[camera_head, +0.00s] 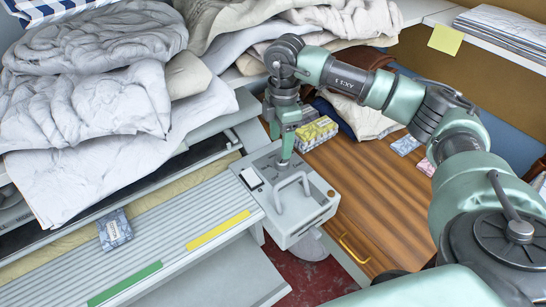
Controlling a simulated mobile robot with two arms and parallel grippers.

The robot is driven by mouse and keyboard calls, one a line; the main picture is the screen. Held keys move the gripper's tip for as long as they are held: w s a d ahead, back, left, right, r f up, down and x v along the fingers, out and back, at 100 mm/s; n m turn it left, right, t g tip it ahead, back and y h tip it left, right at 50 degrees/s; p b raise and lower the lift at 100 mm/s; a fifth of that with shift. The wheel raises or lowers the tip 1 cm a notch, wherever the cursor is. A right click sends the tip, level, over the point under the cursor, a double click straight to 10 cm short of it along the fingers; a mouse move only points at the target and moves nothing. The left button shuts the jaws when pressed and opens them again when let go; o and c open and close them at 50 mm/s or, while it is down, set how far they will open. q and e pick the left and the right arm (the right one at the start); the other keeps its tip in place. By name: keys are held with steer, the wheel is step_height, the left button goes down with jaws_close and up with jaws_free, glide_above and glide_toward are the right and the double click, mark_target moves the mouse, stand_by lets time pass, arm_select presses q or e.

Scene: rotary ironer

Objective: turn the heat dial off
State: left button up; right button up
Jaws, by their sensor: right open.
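The ironer's grey control box (300,212) stands at the right end of the ironer, with a grey handle-like bar and a small black-and-white switch (251,178) on its top. My right gripper (284,160) points down over the back part of the box top. It is open, with its fingertips at or just above the panel; I cannot tell whether they touch it. The heat dial cannot be made out clearly; the fingers may cover it. My left gripper is not in view.
Piles of white and beige laundry (85,105) lie on the ironer's left and back. A wooden cabinet top (375,200) with a yellow handle (354,248) is at the right. A yellow patterned box (316,132) stands close behind my gripper. A small packet (115,230) lies on the ribbed surface.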

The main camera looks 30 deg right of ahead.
mark_target(282, 163)
steer(key=shift+w+d+f, duration=0.15)
steer(key=shift+w+d, duration=0.05)
steer(key=shift+d, duration=0.3)
step_height(282, 163, down, 8)
steer(key=shift+r+p, duration=0.25)
steer(key=shift+p, duration=0.7)
jaws_close()
